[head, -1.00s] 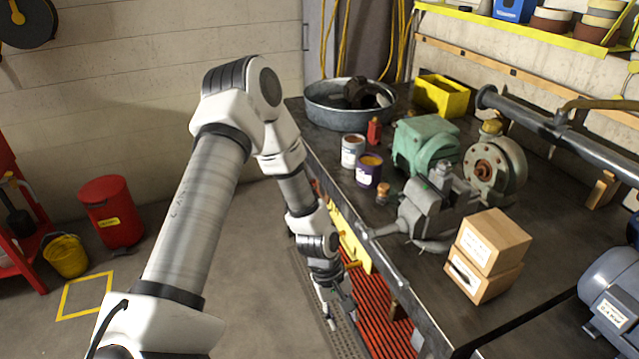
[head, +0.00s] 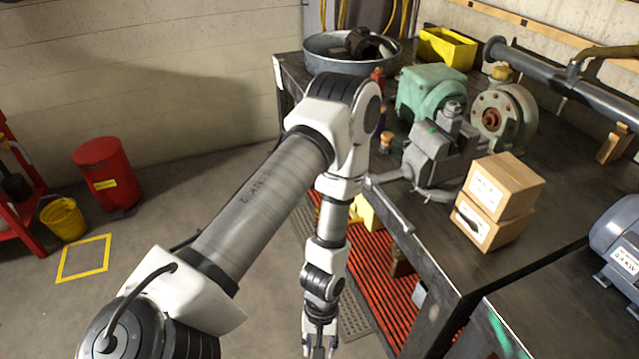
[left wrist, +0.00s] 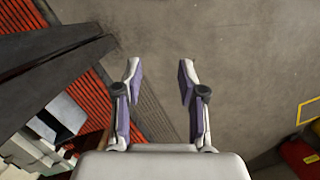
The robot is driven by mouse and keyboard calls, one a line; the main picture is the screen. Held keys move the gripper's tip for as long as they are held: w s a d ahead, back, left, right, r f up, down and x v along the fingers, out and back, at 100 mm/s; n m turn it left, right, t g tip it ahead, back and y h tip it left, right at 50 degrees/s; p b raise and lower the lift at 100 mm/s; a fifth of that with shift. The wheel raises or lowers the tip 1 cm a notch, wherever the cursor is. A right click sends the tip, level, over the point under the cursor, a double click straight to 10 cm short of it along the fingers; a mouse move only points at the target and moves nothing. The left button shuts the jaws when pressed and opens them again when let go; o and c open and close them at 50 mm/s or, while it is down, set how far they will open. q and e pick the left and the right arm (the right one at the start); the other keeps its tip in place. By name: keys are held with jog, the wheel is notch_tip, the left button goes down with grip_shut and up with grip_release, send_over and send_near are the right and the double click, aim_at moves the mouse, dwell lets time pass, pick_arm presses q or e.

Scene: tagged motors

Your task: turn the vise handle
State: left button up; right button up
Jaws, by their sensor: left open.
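The grey vise (head: 440,150) is mounted on the dark workbench near its front edge. Its handle (head: 390,206) is a grey bar that hangs slantwise at the front of the vise, along the bench edge. My left gripper (head: 320,347) is low in front of the bench, below and left of the handle, apart from it, pointing down. In the left wrist view my left gripper (left wrist: 160,78) is open and empty, with bare floor between its fingers. My right gripper is in no view.
Two stacked cardboard boxes (head: 490,230) stand right of the vise. A green machine (head: 432,90) stands behind it. Red slatted shelving (head: 375,262) lies under the bench edge. A red bin (head: 107,175) stands far left.

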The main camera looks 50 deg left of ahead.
pick_arm(q)
jog(key=c, duration=0.7)
jog(key=shift+w+n, duration=0.4)
jog(key=shift+n, duration=0.8)
grip_shut()
jog(key=w+a+r+n+t+h+p, duration=0.15)
jog(key=w+r+n+t+p, duration=0.25)
jog(key=r+n, duration=0.4)
jog(key=w+a+r+n+t+h+p, duration=0.1)
jog(key=w+a+r+n+t+p, duration=0.35)
jog(key=r, duration=0.45)
jog(key=w+a+r+n+t+h+p, duration=0.1)
jog(key=w+r+n+t+p, duration=0.15)
jog(key=r+n+t, duration=0.45)
jog(key=w+d+f+n+g+b, duration=0.3)
jog(key=w+b, duration=0.5)
jog(key=b, duration=0.6)
jog(key=r+p, duration=0.1)
jog(key=r, duration=0.1)
jog(key=d+r+m+p, duration=0.1)
jog(key=shift+w+r+t+y+p, duration=0.2)
jog(key=shift+w+t+y+p, duration=0.05)
jog(key=shift+w+p, duration=0.1)
